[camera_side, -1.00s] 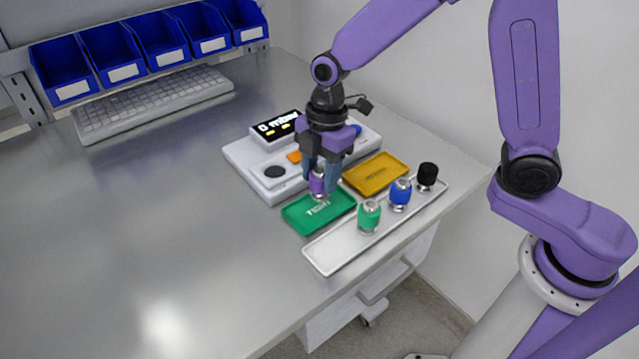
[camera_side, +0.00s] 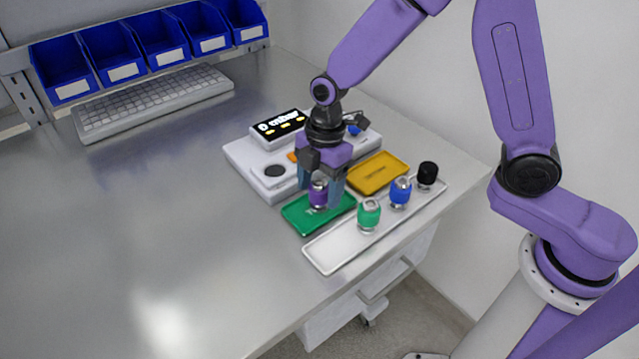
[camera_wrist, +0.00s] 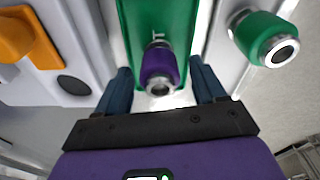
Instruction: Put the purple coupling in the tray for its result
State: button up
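The purple coupling (camera_side: 318,194) stands upright on the green tray (camera_side: 293,217). It also shows in the wrist view (camera_wrist: 158,66), above the green tray surface (camera_wrist: 133,18). My gripper (camera_side: 320,195) is around the coupling with its blue fingers apart. In the wrist view a gap shows between the coupling and each finger of my gripper (camera_wrist: 161,78), so it is open. The yellow tray (camera_side: 377,173) behind is empty. The test device (camera_side: 245,158) has a display (camera_side: 280,126) that appears to read 0 mbar.
A silver rack tray (camera_side: 326,254) in front holds a green coupling (camera_side: 368,214), a blue coupling (camera_side: 400,191) and a black coupling (camera_side: 427,173). A keyboard (camera_side: 150,103) and blue bins (camera_side: 160,42) are at the back left. The table's left side is clear.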

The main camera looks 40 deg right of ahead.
notch_tip(320, 180, up, 12)
jog(key=d, duration=0.2)
jog(key=s+d+m, duration=0.2)
jog(key=s+d, duration=0.2)
jog(key=s, duration=0.4)
jog(key=s+d+f+m, duration=0.1)
jog(key=s+d+m, duration=0.2)
jog(key=s, duration=0.5)
jog(key=s+d+f+m+h, duration=0.1)
jog(key=s+d+m, duration=0.1)
jog(key=s+d, duration=0.4)
jog(key=shift+s+f, duration=0.2)
jog(key=shift+s, duration=0.8)
